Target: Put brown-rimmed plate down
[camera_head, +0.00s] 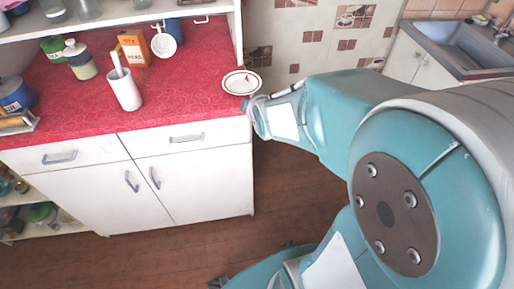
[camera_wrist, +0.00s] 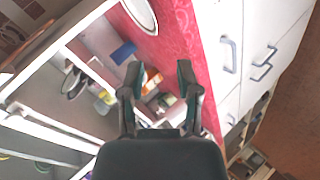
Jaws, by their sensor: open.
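The brown-rimmed plate (camera_head: 242,82) is a small white plate with a thin dark rim and a small mark on it. It appears to lie flat on the red counter (camera_head: 190,100) at its right end. In the wrist view the plate (camera_wrist: 140,13) is cut off by the top edge, beyond my fingertips and apart from them. My gripper (camera_wrist: 160,70) is open with nothing between its fingers. In the head view the gripper (camera_head: 252,103) is just below the plate by the counter's front right corner, and its fingers are hard to make out.
A white container with a utensil (camera_head: 125,90), an orange box (camera_head: 133,48), a white mug (camera_head: 163,43) and a jar (camera_head: 80,62) stand further left on the counter. A shelf (camera_head: 110,22) overhangs the back. A sink (camera_head: 455,45) is at far right. The front middle of the counter is clear.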

